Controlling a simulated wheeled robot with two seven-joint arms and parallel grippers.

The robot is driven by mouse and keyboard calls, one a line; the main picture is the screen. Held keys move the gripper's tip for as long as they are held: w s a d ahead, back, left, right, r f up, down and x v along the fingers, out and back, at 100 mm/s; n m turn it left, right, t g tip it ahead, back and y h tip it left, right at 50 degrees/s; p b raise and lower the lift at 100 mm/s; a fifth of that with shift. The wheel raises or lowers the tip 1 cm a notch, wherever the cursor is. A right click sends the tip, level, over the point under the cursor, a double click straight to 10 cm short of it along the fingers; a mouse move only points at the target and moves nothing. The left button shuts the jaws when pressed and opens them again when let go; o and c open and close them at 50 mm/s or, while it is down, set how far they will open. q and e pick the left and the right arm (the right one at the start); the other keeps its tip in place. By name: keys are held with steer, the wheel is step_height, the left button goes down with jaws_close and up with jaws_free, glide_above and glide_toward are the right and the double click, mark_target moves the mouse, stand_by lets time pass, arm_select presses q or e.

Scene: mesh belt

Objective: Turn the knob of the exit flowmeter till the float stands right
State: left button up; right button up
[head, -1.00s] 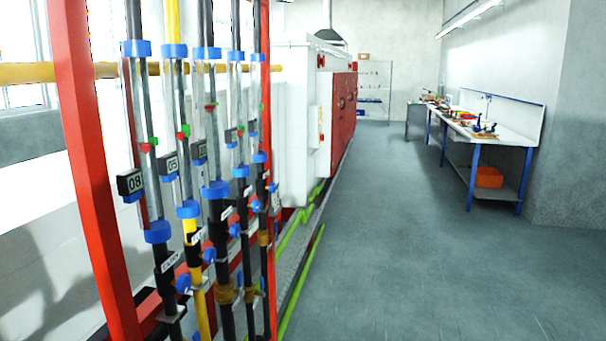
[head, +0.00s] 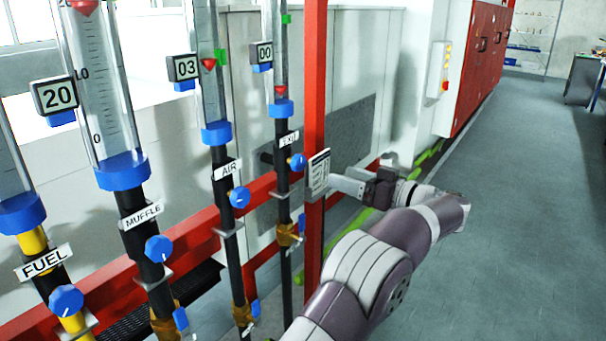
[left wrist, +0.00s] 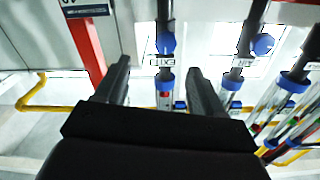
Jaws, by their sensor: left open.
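The exit flowmeter (head: 281,60) is the right-hand tube in the head view, beside the red post. Its display (head: 262,53) reads 00. Its red float (head: 281,90) is low in the tube, well below the green mark (head: 286,18). Its blue knob (head: 298,161) sits by the EXIT label (head: 289,138). My left gripper (head: 348,184) is right of the knob, partly hidden by the post and its placard. In the left wrist view, my open, empty left gripper (left wrist: 158,66) points towards the exit knob (left wrist: 166,43), which shows between and beyond the fingers. My right gripper is out of view.
The red post (head: 314,90) with a placard (head: 318,175) stands between gripper and exit tube. The air (head: 239,197), muffle (head: 158,248) and fuel (head: 66,299) knobs are to the left. Red cabinets (head: 480,60) stand behind; open floor (head: 510,200) is on the right.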

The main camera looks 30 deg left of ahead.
mark_target(301, 165)
arm_select(q)
steer(key=a, duration=1.1)
steer(key=shift+r, duration=0.1)
steer(key=shift+a+r, duration=0.1)
steer(key=shift+a, duration=0.45)
steer(key=shift+w, duration=0.1)
steer(key=shift+c, duration=0.4)
steer(key=c, duration=1)
